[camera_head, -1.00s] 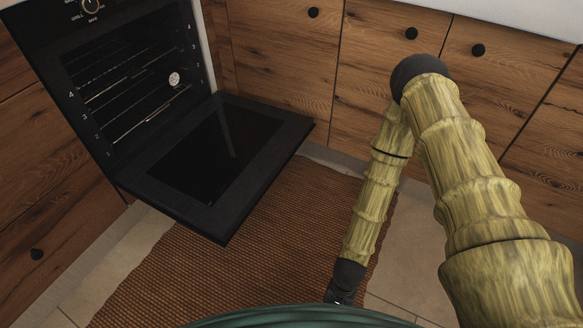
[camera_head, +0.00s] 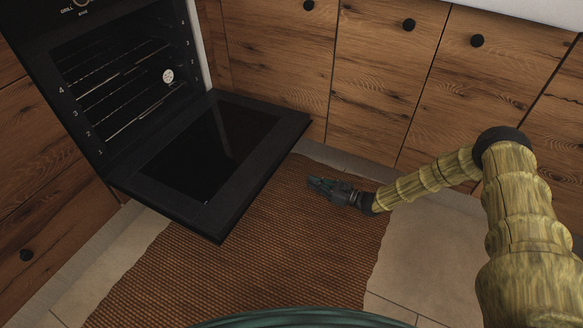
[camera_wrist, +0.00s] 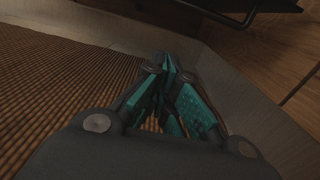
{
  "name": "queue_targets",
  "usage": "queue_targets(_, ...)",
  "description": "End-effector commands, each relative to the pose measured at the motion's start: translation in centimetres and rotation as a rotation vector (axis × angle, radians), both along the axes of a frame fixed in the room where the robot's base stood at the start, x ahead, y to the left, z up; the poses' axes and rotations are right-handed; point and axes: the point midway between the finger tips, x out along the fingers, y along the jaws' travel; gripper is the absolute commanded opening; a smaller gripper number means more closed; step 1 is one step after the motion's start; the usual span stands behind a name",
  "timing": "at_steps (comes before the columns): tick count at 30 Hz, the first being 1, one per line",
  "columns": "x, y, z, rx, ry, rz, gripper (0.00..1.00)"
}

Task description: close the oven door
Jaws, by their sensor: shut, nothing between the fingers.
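The black oven (camera_head: 72,50) stands at the left in the head view, its cavity with wire racks exposed. Its door (camera_head: 158,197) is folded down, lying about level above the floor, with a dark glass panel. My gripper (camera_head: 312,182) is to the right of the door, low over the rug, apart from the door and pointing left towards it. Its teal fingers are shut and empty. In the wrist view, the gripper (camera_wrist: 168,75) shows with its fingertips together, and a dark edge, probably the door (camera_wrist: 222,14), crosses the top.
A brown woven rug (camera_head: 270,245) covers the floor before the oven. Wooden cabinets (camera_head: 375,85) with black knobs line the back, right of the oven. Pale floor tiles (camera_head: 430,250) lie open at the right.

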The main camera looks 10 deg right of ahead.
Motion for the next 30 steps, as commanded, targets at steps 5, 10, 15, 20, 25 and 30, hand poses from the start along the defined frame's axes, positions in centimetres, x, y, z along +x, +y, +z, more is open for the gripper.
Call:
queue_targets(5,1.0,0.4,0.1,0.012,-0.009,-0.013,0.00)
queue_targets(10,2.4,2.5,0.0,0.011,-0.008,-0.010,0.00)
queue_targets(15,4.0,4.8,0.0,0.011,-0.007,-0.010,0.00)
queue_targets(20,5.6,6.9,0.0,0.011,-0.007,-0.010,0.00)
queue_targets(25,6.4,7.8,1.3,0.009,-0.008,-0.011,0.00)
queue_targets(30,6.5,8.1,2.7,0.010,-0.007,-0.011,0.00)
